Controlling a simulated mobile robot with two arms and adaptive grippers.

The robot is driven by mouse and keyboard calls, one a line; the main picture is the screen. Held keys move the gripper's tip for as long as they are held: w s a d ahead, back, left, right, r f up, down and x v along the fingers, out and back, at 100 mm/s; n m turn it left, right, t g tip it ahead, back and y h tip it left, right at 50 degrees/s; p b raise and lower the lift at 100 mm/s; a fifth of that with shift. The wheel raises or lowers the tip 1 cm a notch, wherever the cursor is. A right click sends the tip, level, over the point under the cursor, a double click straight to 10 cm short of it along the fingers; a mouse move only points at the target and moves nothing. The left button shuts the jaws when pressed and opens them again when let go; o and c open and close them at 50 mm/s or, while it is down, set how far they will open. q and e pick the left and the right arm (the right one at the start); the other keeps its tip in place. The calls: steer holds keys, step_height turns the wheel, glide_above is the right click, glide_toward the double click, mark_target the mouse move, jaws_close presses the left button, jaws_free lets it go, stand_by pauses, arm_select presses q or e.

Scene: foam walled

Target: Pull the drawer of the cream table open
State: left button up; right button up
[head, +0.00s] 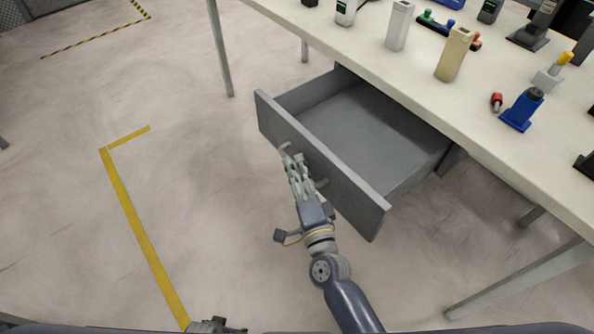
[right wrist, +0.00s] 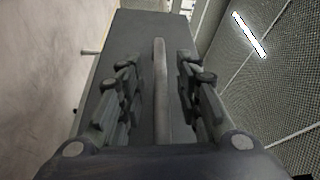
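The cream table (head: 350,38) has a grey drawer (head: 370,125) that stands pulled well out, with its empty inside showing. Its front panel (head: 335,180) faces me, and the bar handle (head: 321,183) is on that face. My right gripper (head: 293,160) is at the handle, its fingers pointing to the drawer front. In the right wrist view the handle (right wrist: 161,90) runs between the two rows of fingers (right wrist: 158,80), with a gap on each side, so the gripper is open around it. A dark part of what looks like my left gripper (head: 215,326) shows at the bottom edge; its fingers are hidden.
On the tabletop stand a beige block (head: 454,55), a pale grey block (head: 399,25), a blue holder (head: 522,108), a small red item (head: 496,101) and several devices. Table legs (head: 221,50) stand on the floor. The floor left of the drawer is clear, with yellow tape (head: 140,225).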

steer(key=v, duration=1.2)
